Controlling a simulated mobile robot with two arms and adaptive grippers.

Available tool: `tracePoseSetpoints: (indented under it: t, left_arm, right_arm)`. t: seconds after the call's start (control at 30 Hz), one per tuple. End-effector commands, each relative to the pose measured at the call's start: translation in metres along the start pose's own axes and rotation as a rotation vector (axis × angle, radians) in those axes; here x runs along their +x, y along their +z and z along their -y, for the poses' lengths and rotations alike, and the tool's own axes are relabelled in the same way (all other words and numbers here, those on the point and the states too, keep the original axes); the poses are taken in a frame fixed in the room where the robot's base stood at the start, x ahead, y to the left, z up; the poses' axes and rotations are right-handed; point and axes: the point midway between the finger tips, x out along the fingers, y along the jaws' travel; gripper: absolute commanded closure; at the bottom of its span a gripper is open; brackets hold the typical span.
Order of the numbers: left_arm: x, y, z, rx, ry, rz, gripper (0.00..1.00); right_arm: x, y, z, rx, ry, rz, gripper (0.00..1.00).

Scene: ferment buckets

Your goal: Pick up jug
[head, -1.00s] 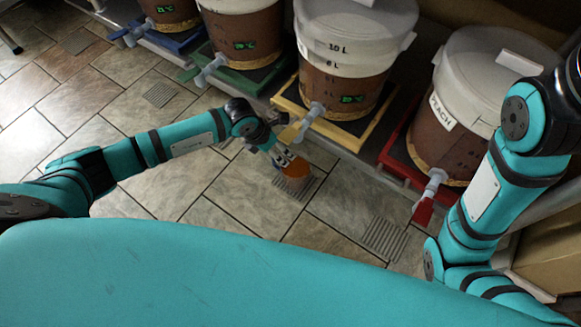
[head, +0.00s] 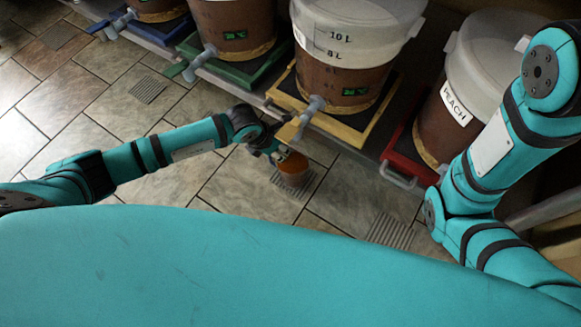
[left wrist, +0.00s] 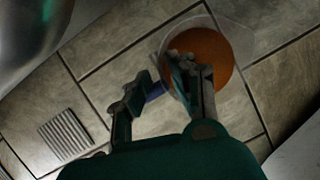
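The jug (head: 292,172) is a clear vessel with orange-brown liquid. It stands on the tiled floor below the tap of the bucket on the yellow tray, and I see it from above in the left wrist view (left wrist: 230,62). My left gripper (head: 274,150) is at the jug's left side. In the left wrist view its fingers (left wrist: 163,88) are apart, with a small bluish piece, perhaps the jug's handle, between them. The right-hand finger overlaps the jug's rim and liquid; I cannot tell whether it touches. My right gripper is out of view.
Several buckets stand on coloured trays along a low shelf, including one on a yellow tray (head: 350,130) and a peach bucket (head: 450,118). The grey tap (head: 312,106) juts out just above my left gripper. Floor drains (head: 388,232) lie nearby; the left floor is clear.

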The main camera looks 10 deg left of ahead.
Motion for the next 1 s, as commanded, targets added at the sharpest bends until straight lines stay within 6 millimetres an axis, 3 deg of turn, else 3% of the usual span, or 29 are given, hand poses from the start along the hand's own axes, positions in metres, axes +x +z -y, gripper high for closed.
tracePoseSetpoints:
  t: [0.03, 0.13, 0.77, 1.0]
  left_arm:
    - [0.0, 0.0, -0.001, 0.0, 0.001, 0.0, 0.87]
    - [0.0, 0.0, -0.001, 0.0, 0.001, 0.0, 1.0]
    - [-0.001, 0.002, -0.001, 0.0, 0.002, 0.003, 1.0]
    - [-0.012, 0.008, -0.01, -0.001, 0.003, 0.004, 1.0]
  right_arm:
    - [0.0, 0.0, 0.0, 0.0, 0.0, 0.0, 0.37]
    - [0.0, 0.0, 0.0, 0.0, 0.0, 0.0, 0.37]
    - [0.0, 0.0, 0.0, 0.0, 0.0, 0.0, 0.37]
    - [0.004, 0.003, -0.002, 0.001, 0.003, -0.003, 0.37]
